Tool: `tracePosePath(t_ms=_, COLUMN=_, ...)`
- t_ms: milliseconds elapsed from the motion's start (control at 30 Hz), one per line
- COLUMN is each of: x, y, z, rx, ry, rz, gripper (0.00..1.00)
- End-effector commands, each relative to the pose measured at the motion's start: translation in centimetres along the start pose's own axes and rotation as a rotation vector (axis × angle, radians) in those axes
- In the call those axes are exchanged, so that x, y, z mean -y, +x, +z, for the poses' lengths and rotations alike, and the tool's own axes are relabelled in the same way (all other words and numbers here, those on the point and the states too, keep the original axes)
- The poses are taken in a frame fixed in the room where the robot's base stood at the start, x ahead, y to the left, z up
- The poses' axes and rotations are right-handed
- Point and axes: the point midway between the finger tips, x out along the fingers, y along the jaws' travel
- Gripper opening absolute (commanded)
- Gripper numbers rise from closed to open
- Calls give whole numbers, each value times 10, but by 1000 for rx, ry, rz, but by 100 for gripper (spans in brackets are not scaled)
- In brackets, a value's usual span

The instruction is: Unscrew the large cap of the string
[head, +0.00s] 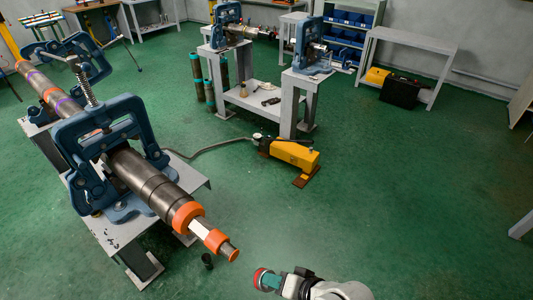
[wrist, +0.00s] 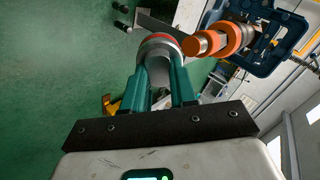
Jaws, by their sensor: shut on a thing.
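The pipe string (head: 150,185) lies in the blue vises, sloping down to the right in the head view. Its near end carries an orange ring (head: 187,216), a white section, and a smaller orange ring (head: 214,240) with a brown tip. In the wrist view, the orange end (wrist: 205,42) is right of my fingers and apart from them. My gripper (head: 272,281) is right of and below that end. Its teal fingers (wrist: 162,85) are shut on a grey, red-rimmed cap (wrist: 159,44). The cap's red face (head: 261,279) shows in the head view. I cannot tell whether this is the large cap.
A blue vise (head: 110,150) on a grey stand (head: 125,235) grips the string. A small dark cylinder (head: 207,261) is below the string's end. A yellow pump (head: 290,152) with a hose sits on the floor. Benches stand behind. Green floor to the right is clear.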

Motion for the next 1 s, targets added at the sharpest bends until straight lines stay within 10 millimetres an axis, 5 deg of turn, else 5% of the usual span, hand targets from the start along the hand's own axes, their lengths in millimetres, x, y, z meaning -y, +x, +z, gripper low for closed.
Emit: tracePosePath(t_ms=1000, x=1, y=0, z=-1, rx=340, ry=13, rz=733, gripper=0)
